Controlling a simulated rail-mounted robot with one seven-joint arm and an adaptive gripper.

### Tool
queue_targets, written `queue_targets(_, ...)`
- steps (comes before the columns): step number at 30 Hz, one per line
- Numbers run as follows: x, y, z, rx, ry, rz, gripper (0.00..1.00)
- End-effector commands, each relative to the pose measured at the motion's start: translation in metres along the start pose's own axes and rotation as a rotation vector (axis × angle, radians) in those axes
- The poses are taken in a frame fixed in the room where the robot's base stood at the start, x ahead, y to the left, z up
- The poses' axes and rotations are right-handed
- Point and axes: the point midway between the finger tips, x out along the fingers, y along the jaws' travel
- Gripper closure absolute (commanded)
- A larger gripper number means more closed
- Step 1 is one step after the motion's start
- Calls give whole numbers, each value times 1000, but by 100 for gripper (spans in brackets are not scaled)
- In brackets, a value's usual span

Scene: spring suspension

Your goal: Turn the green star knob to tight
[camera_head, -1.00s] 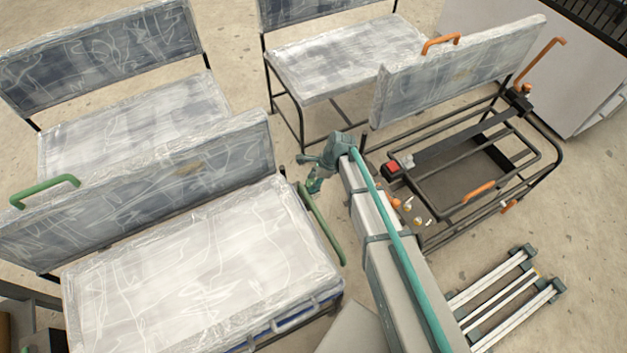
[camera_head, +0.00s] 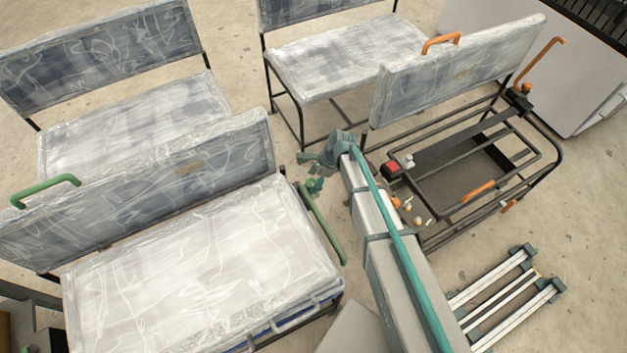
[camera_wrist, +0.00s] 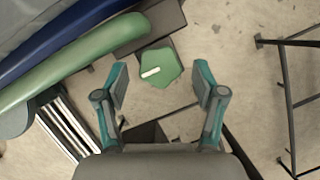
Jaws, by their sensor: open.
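The green star knob (camera_wrist: 163,66) shows in the wrist view between my open fingertips, with clear gaps at both sides. A short white mark lies on its left part. Its labels, if any, are not readable. In the head view the knob (camera_head: 315,185) is a small green shape by the corner of the front-left seat, close to my gripper. My gripper (camera_wrist: 161,80) is open and empty, with teal fingers left and right of the knob in the picture. In the head view my gripper (camera_head: 312,163) is small and partly merges with the wrist; I cannot tell its exact height above the knob.
A green curved handle (camera_head: 322,222) runs beside the front-left seat (camera_head: 205,270). The same handle (camera_wrist: 70,60) fills the upper left of the wrist view. A black frame with orange handles (camera_head: 478,190) stands at right. Bare floor shows between.

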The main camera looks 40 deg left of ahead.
Motion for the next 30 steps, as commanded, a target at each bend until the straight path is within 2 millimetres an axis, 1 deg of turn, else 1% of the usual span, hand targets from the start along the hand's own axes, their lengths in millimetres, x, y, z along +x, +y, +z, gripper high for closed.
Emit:
queue_targets(5, -27, 1, 0, 0, 0, -3, 30)
queue_targets(12, -74, 0, 0, 0, 0, -4, 30)
queue_targets(18, -102, 0, 0, 0, 0, -3, 30)
queue_targets(24, -113, 0, 0, 1, 0, -1, 30)
queue_targets(30, -114, 0, 0, 0, 0, -1, 30)
